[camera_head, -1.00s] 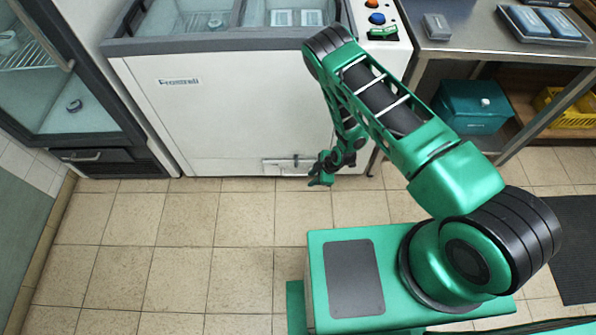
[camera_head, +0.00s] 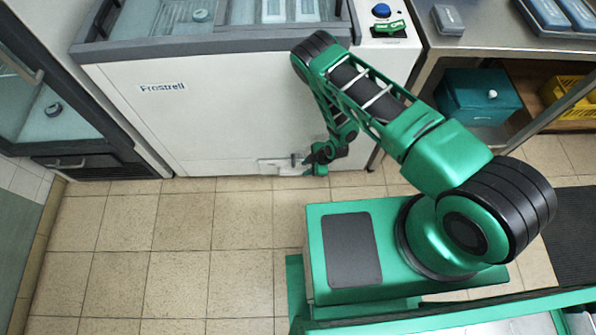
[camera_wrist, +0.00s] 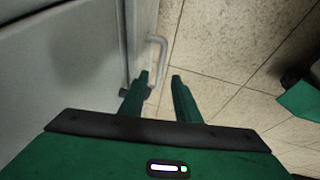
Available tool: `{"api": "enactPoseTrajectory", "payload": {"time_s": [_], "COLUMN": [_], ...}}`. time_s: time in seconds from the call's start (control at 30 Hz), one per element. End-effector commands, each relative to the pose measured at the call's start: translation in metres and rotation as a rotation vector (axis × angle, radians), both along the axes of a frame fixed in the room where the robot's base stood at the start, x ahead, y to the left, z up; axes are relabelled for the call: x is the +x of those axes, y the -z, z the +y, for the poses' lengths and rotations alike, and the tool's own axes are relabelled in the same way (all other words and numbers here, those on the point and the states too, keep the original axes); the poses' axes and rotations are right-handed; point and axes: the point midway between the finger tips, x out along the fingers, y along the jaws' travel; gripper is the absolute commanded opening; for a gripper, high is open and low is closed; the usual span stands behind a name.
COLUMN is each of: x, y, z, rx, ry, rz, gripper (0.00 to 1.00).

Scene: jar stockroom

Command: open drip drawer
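The drip drawer (camera_head: 268,166) is a small pale panel low on the front of the white chest freezer, just above the floor. It looks closed in the head view. Its pale bar handle (camera_wrist: 160,48) shows in the wrist view, standing out from the drawer front beyond my fingertips. My gripper (camera_head: 312,164) is low at the drawer's right end and partly hides it. In the wrist view my gripper (camera_wrist: 160,78) is open, with nothing between its two green fingers. The handle lies ahead of the gap, and I see no contact.
The white freezer (camera_head: 230,110) stands directly ahead. A glass-door fridge with a black lower panel (camera_head: 85,162) is at left. A steel table (camera_head: 480,40) with a teal box (camera_head: 478,95) beneath stands at right. Tiled floor (camera_head: 180,230) is clear in front.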

Motion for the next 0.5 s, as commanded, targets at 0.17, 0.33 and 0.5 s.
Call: {"api": "enactPoseTrajectory", "payload": {"time_s": [0.17,0.33,0.5], "x": [0.004,0.009,0.012], "y": [0.031,0.054,0.068], "z": [0.017,0.028,0.034], "rx": [0.000,0.000,0.000], "ry": [-0.009,-0.009,-0.009], "rz": [0.001,0.000,0.001], "gripper": [0.29,0.29,0.29]}}
